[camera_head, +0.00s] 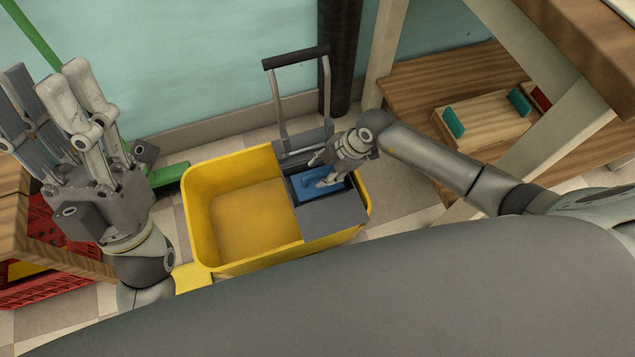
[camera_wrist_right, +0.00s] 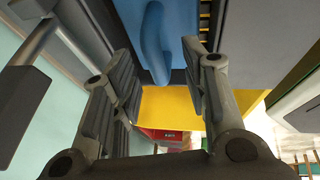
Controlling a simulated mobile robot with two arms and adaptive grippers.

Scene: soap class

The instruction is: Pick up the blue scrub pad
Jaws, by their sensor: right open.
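The blue scrub pad (camera_head: 314,189) lies in the grey compartment at the right end of a yellow mop bucket (camera_head: 200,225). In the right wrist view the blue pad (camera_wrist_right: 180,22) has a raised blue handle and shows at the top, beyond the fingertips. My right gripper (camera_head: 319,171) is over the pad, coming from the right, and hides part of it. My left gripper (camera_head: 48,82) is at the left, fingers up, spread and empty.
The bucket's upright wringer handle (camera_head: 297,58) rises behind the compartment, near my right gripper. A dark post (camera_head: 339,60) stands behind it. A wooden shelf (camera_head: 420,80) is at the right. A red crate (camera_head: 50,288) is at the lower left.

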